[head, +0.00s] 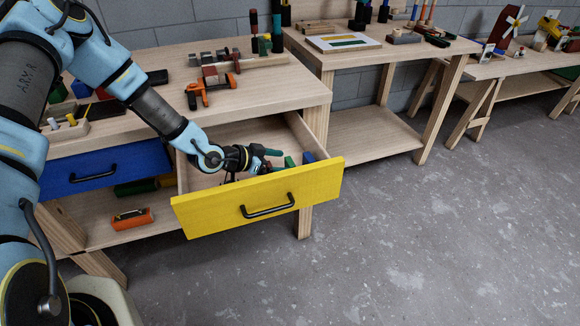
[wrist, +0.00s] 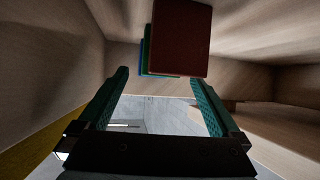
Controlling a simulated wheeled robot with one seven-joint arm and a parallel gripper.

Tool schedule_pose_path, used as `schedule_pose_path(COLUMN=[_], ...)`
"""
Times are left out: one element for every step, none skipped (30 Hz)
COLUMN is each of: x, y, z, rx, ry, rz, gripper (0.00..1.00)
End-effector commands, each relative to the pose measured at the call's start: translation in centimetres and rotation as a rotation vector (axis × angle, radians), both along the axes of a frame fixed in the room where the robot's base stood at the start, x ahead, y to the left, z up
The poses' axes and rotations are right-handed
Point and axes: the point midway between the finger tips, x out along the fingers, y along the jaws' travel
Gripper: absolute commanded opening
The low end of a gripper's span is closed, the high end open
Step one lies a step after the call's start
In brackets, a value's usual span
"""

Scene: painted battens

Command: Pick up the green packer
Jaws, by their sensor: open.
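The green packer (head: 290,161) stands inside the open yellow drawer, beside a blue block (head: 307,157). In the wrist view a dark red block (wrist: 181,38) is nearest and hides most of the green packer (wrist: 147,66); only a thin green edge shows, with a blue edge (wrist: 142,50) behind it. My gripper (head: 268,158) is inside the drawer, to the left of these blocks. In the wrist view my gripper (wrist: 160,85) is open, with nothing between its teal fingers. The blocks appear beyond the fingertips.
The yellow drawer front (head: 225,212) and the drawer's side walls surround my gripper. The wooden bench top (head: 265,92) overhangs the back of the drawer and carries an orange clamp (head: 209,88). A closed blue drawer (head: 105,170) is at left. The floor at right is clear.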

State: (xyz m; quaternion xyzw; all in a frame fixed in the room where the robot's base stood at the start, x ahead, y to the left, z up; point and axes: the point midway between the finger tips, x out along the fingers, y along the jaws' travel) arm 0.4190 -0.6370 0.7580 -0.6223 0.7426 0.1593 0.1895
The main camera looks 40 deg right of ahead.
Motion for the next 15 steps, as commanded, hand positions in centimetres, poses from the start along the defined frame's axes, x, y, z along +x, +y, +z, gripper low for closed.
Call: schedule_pose_path(x=[-0.2, -0.2, -0.3, -0.3, -0.3, -0.4, -0.4, -0.4, -0.4, -0.4, -0.4, -0.4, -0.4, -0.4, -0.4], y=[-0.8, -1.2, -1.6, -1.9, -2.1, -2.3, -2.5, -2.5, -2.6, -2.6, -2.6, -2.6, -2.6, -2.6, -2.6], z=[0.1, -0.2, -0.5, -0.7, -0.8, -1.0, -1.1, -1.2, -1.3, -1.3, -1.3, -1.3, -1.3, -1.3, -1.3], rx=[0.000, -0.001, -0.001, -0.001, -0.001, -0.001, -0.001, -0.001, 0.000, 0.000, 0.000, 0.000, 0.000, 0.000, 0.000], ry=[0.003, 0.001, 0.001, 0.001, -0.001, -0.001, -0.001, 0.000, -0.001, -0.001, -0.001, -0.001, -0.001, -0.001, -0.001], rz=[-0.001, -0.001, -0.002, -0.001, 0.000, 0.000, 0.000, 0.000, 0.000, 0.000, 0.000, 0.000, 0.000, 0.000, 0.000], gripper=[0.99, 0.99, 0.99, 0.99, 0.99, 0.99, 0.99, 0.99, 0.99, 0.99, 0.99, 0.99, 0.99, 0.99, 0.96])
